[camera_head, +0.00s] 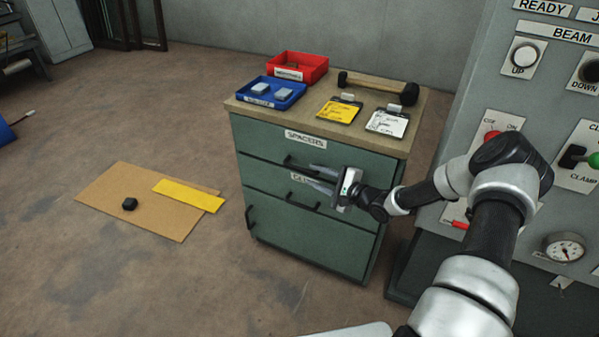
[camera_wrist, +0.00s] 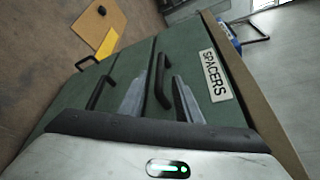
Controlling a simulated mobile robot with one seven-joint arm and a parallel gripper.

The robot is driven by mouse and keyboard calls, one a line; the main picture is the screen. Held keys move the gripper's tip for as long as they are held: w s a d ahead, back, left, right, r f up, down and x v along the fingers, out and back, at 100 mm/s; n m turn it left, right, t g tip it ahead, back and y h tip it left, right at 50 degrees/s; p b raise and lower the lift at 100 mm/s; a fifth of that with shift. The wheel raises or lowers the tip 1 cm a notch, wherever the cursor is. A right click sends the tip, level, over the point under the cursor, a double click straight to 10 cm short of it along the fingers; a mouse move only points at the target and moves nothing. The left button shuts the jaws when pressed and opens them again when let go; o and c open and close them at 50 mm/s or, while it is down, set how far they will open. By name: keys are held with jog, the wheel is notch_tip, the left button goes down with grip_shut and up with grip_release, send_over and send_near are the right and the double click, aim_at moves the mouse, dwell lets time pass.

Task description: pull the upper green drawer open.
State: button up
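The upper green drawer (camera_head: 262,140), labelled SPACERS, is in the cabinet and looks shut in the head view. Its black bar handle (camera_head: 291,161) is partly behind my gripper (camera_head: 312,176). In the wrist view, my gripper (camera_wrist: 160,80) is open, with a finger on each side of the upper handle (camera_wrist: 162,84). Gaps show between the handle and both fingers, and nothing is gripped. The SPACERS label (camera_wrist: 214,76) is right of the fingers there. I cannot tell exactly how deep the fingertips reach around the handle.
A lower drawer handle (camera_head: 302,204) is just below my gripper. The cabinet top (camera_head: 318,92) holds a blue tray (camera_head: 271,93), a red tray (camera_head: 297,66), a hammer (camera_head: 378,86) and cards. A control panel (camera_head: 475,80) stands close at right.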

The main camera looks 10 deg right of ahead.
aim_at(304, 171)
jog(key=b+x, duration=0.1)
jog(key=x, duration=0.7)
jog(key=shift+c, duration=0.4)
grip_shut()
jog(key=shift+s, duration=0.1)
